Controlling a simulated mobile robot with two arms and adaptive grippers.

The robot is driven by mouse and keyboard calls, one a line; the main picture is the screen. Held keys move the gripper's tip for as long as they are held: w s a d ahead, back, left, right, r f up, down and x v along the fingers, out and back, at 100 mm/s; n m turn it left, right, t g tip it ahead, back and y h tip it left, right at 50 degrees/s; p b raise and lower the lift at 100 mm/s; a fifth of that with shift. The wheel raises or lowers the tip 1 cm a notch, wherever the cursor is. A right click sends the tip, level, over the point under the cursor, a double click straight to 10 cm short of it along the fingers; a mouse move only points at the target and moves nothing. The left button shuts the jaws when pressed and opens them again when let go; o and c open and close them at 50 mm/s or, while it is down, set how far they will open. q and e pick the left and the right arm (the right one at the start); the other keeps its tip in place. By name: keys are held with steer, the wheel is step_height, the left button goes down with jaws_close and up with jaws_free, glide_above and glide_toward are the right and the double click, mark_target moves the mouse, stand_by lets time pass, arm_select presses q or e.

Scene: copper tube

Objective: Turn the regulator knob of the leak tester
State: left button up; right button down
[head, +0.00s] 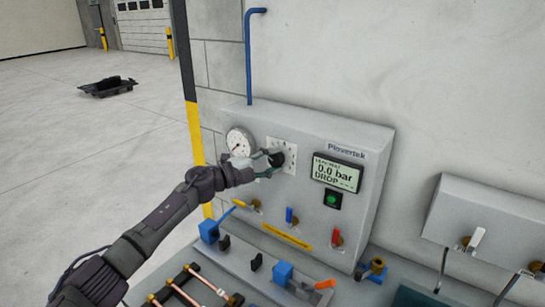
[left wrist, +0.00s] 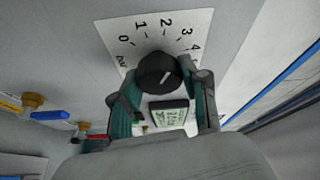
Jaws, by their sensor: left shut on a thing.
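The leak tester (head: 362,145) is a light grey panel box on the wall. Its black round regulator knob (head: 277,159) sits on a white scale plate (head: 289,150). My left gripper (head: 271,163) is shut on the knob, with one finger on each side. In the left wrist view the knob (left wrist: 158,70) lies between the teal fingers of my left gripper (left wrist: 162,88). A white line on its face slants up to the right, below the numbers 0 to 4 on the scale plate (left wrist: 150,27). The display (head: 337,174) reads 0.0 bar. My right gripper is not in view.
A round gauge (head: 239,142) is left of the knob. A green button (head: 332,199) is below the display. Valves with blue (head: 290,215) and red (head: 308,236) handles line the lower panel. Copper tubes (head: 190,285) lie on the bench in front.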

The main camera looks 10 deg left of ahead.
arm_select(q)
steer(key=shift+m+g+y+p, duration=0.3)
steer(key=shift+m+y+p, duration=0.2)
steer(key=shift+m+p, duration=0.55)
steer(key=shift+m, duration=0.55)
steer(key=shift+f, duration=0.1)
steer(key=o, duration=1.1)
steer(key=v, duration=1.2)
steer(key=shift+d+r, duration=0.1)
steer(key=shift+r, duration=0.1)
